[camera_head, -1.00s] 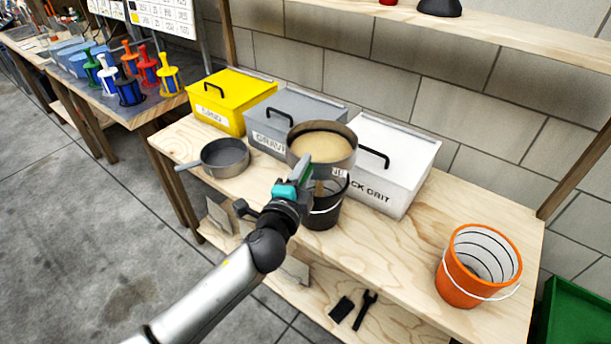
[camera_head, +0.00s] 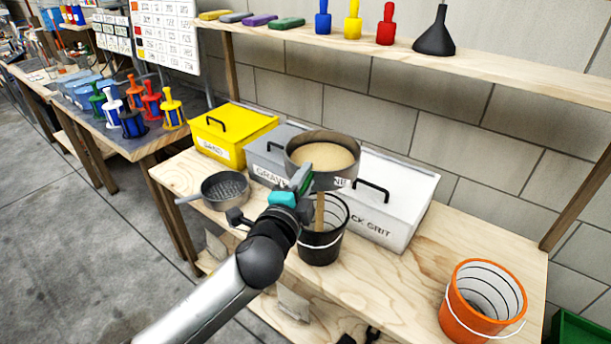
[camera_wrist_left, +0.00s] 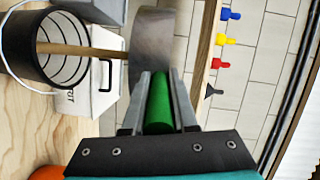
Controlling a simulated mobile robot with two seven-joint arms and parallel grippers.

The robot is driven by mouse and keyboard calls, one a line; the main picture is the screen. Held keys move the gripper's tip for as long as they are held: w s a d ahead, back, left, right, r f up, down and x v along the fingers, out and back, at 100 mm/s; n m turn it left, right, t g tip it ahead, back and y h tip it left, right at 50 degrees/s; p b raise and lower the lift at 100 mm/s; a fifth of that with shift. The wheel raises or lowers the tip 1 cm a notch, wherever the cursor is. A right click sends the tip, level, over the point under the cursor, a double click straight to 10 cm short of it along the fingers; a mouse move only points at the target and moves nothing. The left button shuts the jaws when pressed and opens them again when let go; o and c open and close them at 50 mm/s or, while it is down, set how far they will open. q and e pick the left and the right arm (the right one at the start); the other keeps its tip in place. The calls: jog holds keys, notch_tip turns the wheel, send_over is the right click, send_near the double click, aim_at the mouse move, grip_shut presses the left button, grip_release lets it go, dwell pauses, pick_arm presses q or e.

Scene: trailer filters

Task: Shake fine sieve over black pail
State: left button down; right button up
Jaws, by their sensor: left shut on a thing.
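My left gripper (camera_head: 298,186) is shut on the green handle (camera_wrist_left: 160,105) of the fine sieve (camera_head: 309,176). The sieve is a round grey metal pan, held roughly level, with tan sand (camera_head: 322,158) in it. It is in the air above the black pail (camera_head: 320,252). A tan stream of sand (camera_head: 320,212) runs from under the sieve into the pail. The stream also shows in the left wrist view (camera_wrist_left: 90,50), as do the pail (camera_wrist_left: 25,62) and the sieve's wall (camera_wrist_left: 153,30). The pail's bottom is hidden. My right gripper is not in view.
Yellow (camera_head: 217,152), grey (camera_head: 262,170) and white (camera_head: 397,222) lidded bins stand along the wall behind the pail. A second grey sieve (camera_head: 226,190) lies at the left. An orange pail (camera_head: 462,310) stands at the right. Bare wood lies between the two pails.

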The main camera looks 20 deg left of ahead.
pick_arm(q)
notch_tip(320, 180, down, 11)
jog(key=b, duration=0.8)
dwell(1.8)
dwell(0.4)
